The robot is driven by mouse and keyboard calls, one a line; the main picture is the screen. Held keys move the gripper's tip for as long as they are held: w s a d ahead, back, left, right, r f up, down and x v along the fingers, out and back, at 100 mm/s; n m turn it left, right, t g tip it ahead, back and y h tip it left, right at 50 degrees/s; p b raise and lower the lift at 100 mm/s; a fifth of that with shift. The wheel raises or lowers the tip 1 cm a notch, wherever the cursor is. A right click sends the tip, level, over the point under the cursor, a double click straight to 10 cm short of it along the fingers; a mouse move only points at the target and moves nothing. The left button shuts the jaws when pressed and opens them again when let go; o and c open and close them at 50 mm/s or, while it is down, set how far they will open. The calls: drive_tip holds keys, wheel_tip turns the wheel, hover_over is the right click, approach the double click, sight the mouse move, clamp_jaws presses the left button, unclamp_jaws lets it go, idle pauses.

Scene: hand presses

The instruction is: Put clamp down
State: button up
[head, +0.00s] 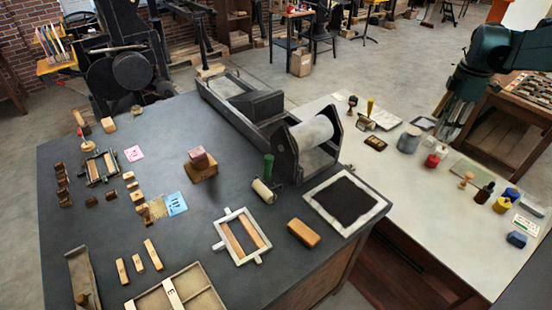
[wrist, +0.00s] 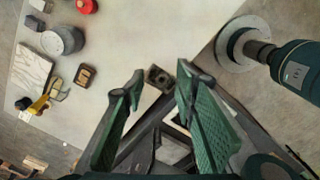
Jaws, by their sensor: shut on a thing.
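My gripper (wrist: 156,82) has its green fingers closed on a small dark block-like thing (wrist: 158,77), which I take for the clamp. In the wrist view it sits between the fingertips, with a round lighter mark on its face. The height of the clamp above any surface is hard to tell.
The pale worktop bears a grey tin (head: 409,140), a red jar (head: 432,161), a small brown box (head: 376,143) and several bottles and jars. Its near-left part is bare. The dark table (head: 120,235) carries a hand press (head: 262,105), an ink slab and several wooden blocks.

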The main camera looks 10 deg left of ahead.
drive_tip(key=r, duration=0.2)
drive_tip(key=a+r, duration=0.1)
drive_tip(key=r, duration=0.1)
drive_tip(key=shift+w, duration=0.25)
drive_tip(key=shift+c, duration=0.9)
drive_tip(key=w+a+n+p, duration=0.1)
drive_tip(key=w+a+n, duration=0.15)
drive_tip(key=a, duration=1.15)
drive_tip(key=w+a+n+p, duration=0.1)
drive_tip(key=w+a+n, duration=0.15)
drive_tip(key=a, duration=1.05)
drive_tip(key=w+a+n+p, duration=0.2)
drive_tip(key=w+a, duration=0.1)
drive_tip(key=a, duration=1.1)
drive_tip(key=s+a+n, duration=0.3)
drive_tip(key=a, duration=1.6)
drive_tip(key=s+a+n+p, duration=0.1)
drive_tip(key=s+a+n, duration=0.1)
drive_tip(key=s+a, duration=0.85)
drive_tip(key=s+a+n+p, duration=0.25)
drive_tip(key=s+a, duration=0.25)
drive_tip(key=a, duration=1.1)
drive_tip(key=s+a+n+p, duration=0.1)
drive_tip(key=s+a+n, duration=0.2)
drive_tip(key=s+a, duration=0.7)
wheel_tip(320, 180, down, 18)
drive_tip(key=w+a, duration=0.2)
drive_tip(key=a, duration=0.1)
drive_tip(key=shift+f, duration=0.2)
